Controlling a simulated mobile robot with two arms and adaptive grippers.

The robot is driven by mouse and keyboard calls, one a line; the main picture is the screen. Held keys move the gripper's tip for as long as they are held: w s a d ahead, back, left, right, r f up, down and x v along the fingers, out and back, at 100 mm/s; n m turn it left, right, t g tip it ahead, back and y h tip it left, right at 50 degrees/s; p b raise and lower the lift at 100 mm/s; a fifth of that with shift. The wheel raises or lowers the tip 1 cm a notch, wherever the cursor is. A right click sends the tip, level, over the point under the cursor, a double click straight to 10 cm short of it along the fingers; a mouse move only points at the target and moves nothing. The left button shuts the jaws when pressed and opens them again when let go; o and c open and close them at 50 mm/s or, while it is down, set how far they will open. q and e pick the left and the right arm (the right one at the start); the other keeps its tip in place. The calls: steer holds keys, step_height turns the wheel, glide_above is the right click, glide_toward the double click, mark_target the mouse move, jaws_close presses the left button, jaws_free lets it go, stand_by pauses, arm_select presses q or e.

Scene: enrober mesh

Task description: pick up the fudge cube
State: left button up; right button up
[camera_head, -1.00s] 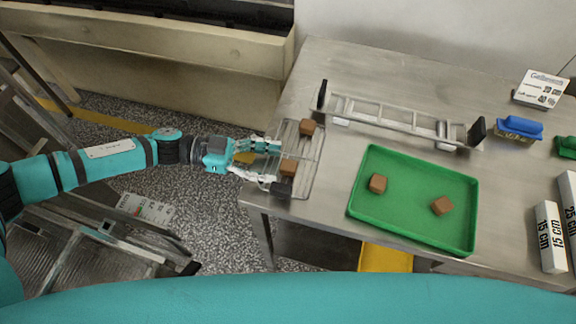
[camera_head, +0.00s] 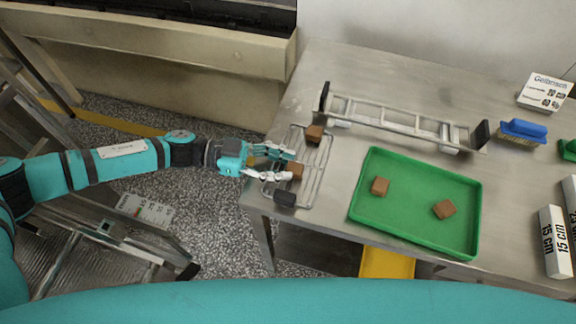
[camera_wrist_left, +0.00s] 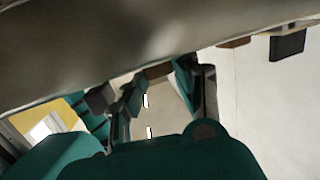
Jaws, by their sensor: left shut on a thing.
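My left gripper (camera_head: 287,166) reaches over the left end of the wire rack (camera_head: 313,183) and is shut on a brown fudge cube (camera_head: 296,171). The fingers cover part of this cube. In the left wrist view a bit of brown (camera_wrist_left: 158,70) shows at the fingertips, mostly hidden. A second fudge cube (camera_head: 314,133) sits on the rack's far part. Two more cubes lie apart in the green tray: one at its left (camera_head: 380,186), one nearer its right (camera_head: 444,209). My right gripper is not in view.
The green tray (camera_head: 362,216) stands right of the rack on the steel table (camera_head: 390,75). A dark block (camera_head: 285,198) is at the rack's near end. A metal frame (camera_head: 390,115) lies behind. A blue brush (camera_head: 523,128), a sign (camera_head: 543,92) and white bars (camera_head: 553,240) are at right.

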arm_select(q)
steer(key=shift+f, duration=0.15)
step_height(320, 180, up, 10)
stand_by(0.3)
